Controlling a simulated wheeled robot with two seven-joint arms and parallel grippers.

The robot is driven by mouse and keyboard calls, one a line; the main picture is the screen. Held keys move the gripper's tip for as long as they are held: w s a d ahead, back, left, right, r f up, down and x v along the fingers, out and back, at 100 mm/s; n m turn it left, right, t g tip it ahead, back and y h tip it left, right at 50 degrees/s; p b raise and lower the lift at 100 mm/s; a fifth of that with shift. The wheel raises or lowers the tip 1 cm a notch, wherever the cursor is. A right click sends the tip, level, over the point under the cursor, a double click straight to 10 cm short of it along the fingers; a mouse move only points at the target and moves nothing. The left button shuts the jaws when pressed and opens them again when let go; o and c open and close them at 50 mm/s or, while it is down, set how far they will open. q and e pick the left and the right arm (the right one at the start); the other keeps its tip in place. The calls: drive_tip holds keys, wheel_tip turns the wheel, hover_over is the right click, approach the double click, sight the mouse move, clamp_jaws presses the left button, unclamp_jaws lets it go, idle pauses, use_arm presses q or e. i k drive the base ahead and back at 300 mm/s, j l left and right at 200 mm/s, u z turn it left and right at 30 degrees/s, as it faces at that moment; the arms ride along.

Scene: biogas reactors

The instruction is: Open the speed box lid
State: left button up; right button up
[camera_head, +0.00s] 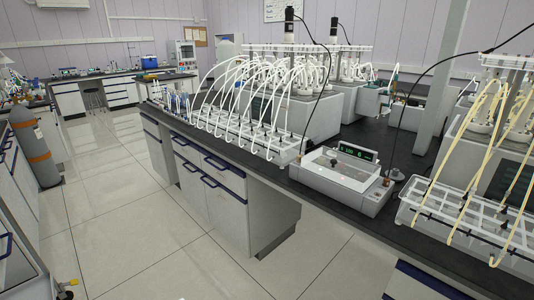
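The likely speed box (330,192) is a low, light grey box near the front edge of the black bench, right of the picture's middle. A small dark display with green digits (357,152) sits at its back. A pale, see-through-looking panel (343,168) covers its top and seems to be the lid. It looks flat, but I cannot tell for sure whether it is shut. Neither of my grippers is in view.
A white rack with white tubes (262,138) stands left of the box. A rack with yellowish tubes (470,215) stands to its right. A thin metal post (395,174) and black cable are close behind it. The tiled floor (150,235) in front is clear.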

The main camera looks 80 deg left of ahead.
sight(358, 186)
drive_tip(key=u, duration=2.05)
